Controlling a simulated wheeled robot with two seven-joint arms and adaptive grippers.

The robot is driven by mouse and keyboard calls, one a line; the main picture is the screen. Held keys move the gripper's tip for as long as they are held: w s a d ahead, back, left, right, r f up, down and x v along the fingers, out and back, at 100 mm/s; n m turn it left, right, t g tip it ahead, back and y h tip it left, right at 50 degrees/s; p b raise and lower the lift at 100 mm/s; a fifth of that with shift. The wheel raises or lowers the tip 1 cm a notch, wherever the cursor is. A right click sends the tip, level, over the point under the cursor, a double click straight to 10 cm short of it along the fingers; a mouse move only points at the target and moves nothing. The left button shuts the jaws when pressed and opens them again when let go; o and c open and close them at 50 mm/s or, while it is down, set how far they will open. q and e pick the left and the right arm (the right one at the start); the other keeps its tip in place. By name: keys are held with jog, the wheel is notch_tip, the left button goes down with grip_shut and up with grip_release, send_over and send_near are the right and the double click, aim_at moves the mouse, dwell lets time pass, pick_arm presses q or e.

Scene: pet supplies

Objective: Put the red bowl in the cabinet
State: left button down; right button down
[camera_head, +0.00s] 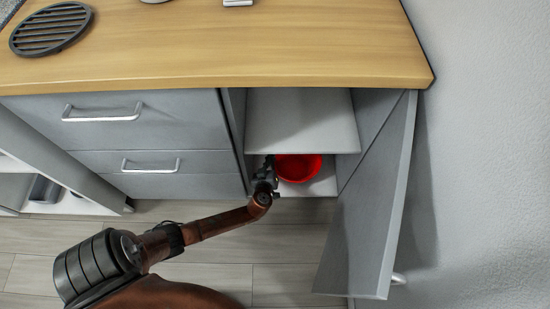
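The red bowl (299,168) sits in the lower part of the open cabinet (236,115), under the grey shelf (302,125). The shelf's front edge hides the back of the bowl. My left gripper (269,163) is at the bowl's left rim, inside the cabinet opening. It looks to be touching or very close to the bowl. Its fingers are small and dark here, so I cannot tell whether they grip the rim. My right gripper is not in view.
The cabinet door (372,205) stands open on the right, near the grey wall (480,150). Closed drawers (150,120) are left of the opening. A dark round trivet (52,28) lies on the wooden countertop (250,45). Floor in front of the cabinet is clear.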

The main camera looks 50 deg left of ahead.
pick_arm(q)
jog(key=shift+w, duration=0.1)
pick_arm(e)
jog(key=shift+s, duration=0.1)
pick_arm(q)
jog(key=shift+f, duration=0.15)
jog(key=c, duration=2.6)
grip_release()
jog(key=o, duration=0.4)
jog(key=shift+f, duration=0.1)
jog(key=shift+o, duration=0.2)
